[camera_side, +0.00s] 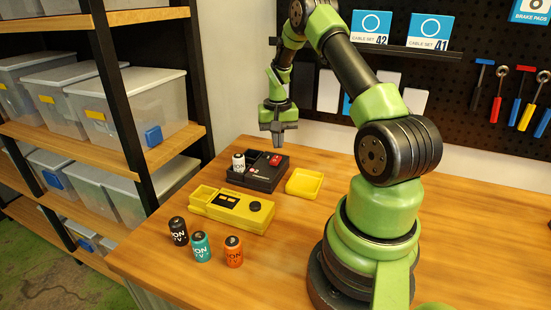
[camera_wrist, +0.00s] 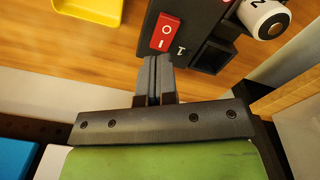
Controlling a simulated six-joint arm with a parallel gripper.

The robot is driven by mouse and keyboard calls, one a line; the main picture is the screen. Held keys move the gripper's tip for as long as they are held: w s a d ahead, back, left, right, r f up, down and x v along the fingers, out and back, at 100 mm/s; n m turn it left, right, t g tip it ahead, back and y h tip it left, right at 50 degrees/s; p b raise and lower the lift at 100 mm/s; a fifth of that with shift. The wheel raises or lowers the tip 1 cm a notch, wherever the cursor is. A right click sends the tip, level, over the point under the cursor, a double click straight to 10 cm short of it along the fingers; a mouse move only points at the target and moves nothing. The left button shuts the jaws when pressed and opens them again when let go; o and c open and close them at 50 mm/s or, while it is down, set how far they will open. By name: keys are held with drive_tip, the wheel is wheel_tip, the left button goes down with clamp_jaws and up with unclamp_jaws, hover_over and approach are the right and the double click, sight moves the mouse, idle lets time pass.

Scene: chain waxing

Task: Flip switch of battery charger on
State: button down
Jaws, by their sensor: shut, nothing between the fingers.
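The black battery charger (camera_side: 262,180) sits on the wooden table, and part of it shows at the top of the wrist view (camera_wrist: 190,12). Its red rocker switch (camera_wrist: 165,31) has I and O marks; in the side view the switch (camera_side: 275,160) is a small red patch. A white battery (camera_side: 238,163) stands upright in the charger's left part; it also shows in the wrist view (camera_wrist: 264,16). My gripper (camera_side: 277,143) points down above the charger, near the switch. In the wrist view its fingertips (camera_wrist: 155,58) are shut and empty, just short of the switch. I cannot tell whether they touch it.
A yellow device (camera_side: 232,208) with a black knob lies in front of the charger, and a yellow tray (camera_side: 304,182) lies to its right. Black (camera_side: 178,231), teal (camera_side: 200,246) and orange (camera_side: 233,251) batteries stand at the front. Shelves with bins (camera_side: 130,110) are left.

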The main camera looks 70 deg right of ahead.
sight(277, 157)
drive_tip(key=shift+r, duration=2.05)
drive_tip(key=shift+a+r, duration=0.1)
drive_tip(key=shift+r, duration=0.05)
drive_tip(key=a+r+n+t, duration=0.4)
drive_tip(key=a+r, duration=1.1)
drive_tip(key=a, duration=0.1)
drive_tip(key=s+a+r+n+t+y, duration=0.2)
drive_tip(key=s+a+r+n+t, duration=0.1)
drive_tip(key=s+a, duration=0.8)
drive_tip(key=shift+s+a+r+n, duration=0.3)
drive_tip(key=shift+a+n, duration=0.2)
drive_tip(key=shift+a, duration=0.65)
